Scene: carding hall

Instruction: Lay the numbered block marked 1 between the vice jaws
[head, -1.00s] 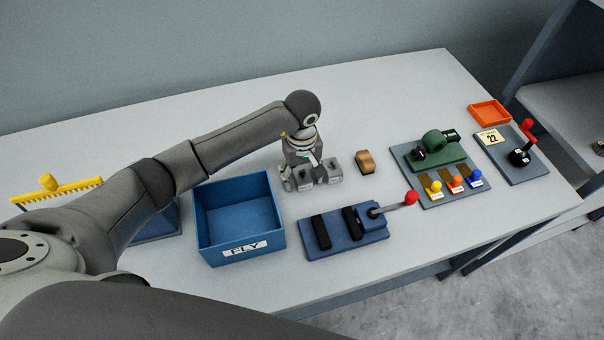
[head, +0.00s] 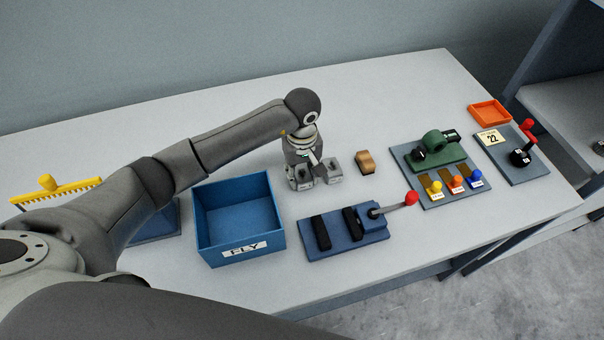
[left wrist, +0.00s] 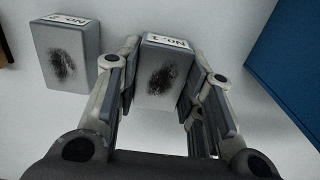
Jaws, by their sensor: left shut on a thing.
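The grey block marked No. 1 (left wrist: 162,75) stands upright on the table between the fingers of my left gripper (left wrist: 160,88), which is shut on it. In the head view my left gripper (head: 304,172) points down at the block, mostly hiding it. A like grey block marked No. 2 (left wrist: 65,55) stands just beside it, apart from the fingers; it also shows in the head view (head: 334,179). The blue vice (head: 372,228) lies in front, with two black jaws (head: 321,233) and an empty gap between them. My right gripper is not in view.
A blue bin labelled FLY (head: 211,254) stands left of the vice. The vice's red-knobbed lever (head: 411,198) sticks out right. A brown block (head: 365,162) lies right of the grey blocks. A green machine (head: 437,152) stands further right. The table behind is clear.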

